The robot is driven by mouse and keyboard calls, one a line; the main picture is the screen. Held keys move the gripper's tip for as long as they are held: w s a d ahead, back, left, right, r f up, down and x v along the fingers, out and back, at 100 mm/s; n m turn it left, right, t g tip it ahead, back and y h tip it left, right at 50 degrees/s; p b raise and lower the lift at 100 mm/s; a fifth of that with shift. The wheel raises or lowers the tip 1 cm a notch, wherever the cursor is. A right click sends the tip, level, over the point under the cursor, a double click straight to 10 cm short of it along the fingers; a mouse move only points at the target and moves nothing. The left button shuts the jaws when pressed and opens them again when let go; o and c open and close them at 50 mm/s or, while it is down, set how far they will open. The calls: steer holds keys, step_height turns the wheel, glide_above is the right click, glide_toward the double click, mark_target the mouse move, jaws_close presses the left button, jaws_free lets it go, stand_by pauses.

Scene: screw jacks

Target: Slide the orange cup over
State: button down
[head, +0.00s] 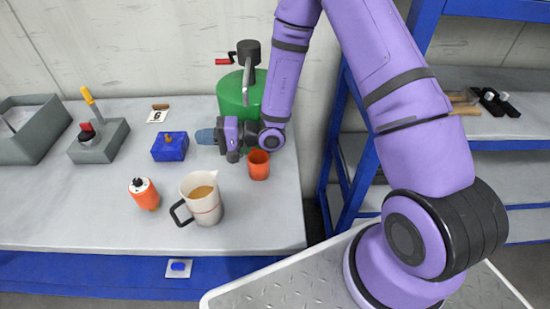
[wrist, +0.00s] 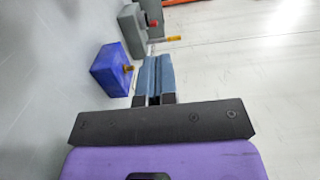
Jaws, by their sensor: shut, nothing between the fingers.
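The orange cup (head: 259,165) stands upright on the table near its right end, close below my wrist in the head view. My gripper (head: 197,137) is shut and empty, with its blue-grey fingers pointing left, away from the cup. In the wrist view the closed fingertips (wrist: 155,62) also show side by side with nothing held. The cup does not show in the wrist view.
A blue box (head: 170,147) with a yellow knob lies just left of my fingertips. A measuring jug (head: 202,199) of brown liquid and an orange bottle (head: 144,194) stand nearer the front. A green cylinder (head: 236,98) stands behind my gripper. A grey lever box (head: 98,143) is farther left.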

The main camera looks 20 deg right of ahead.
steer(key=v, duration=2.1)
glide_toward(259, 166)
steer(key=w, duration=0.1)
steer(key=w+a, duration=0.1)
steer(key=w+a+f, duration=0.1)
steer(key=w, duration=0.1)
steer(key=shift+a+f, duration=0.1)
steer(key=shift+a, duration=0.05)
steer(key=shift+w+a, duration=0.25)
steer(key=shift+a, duration=0.2)
steer(key=shift+a, duration=0.1)
steer(key=shift+x, duration=1.1)
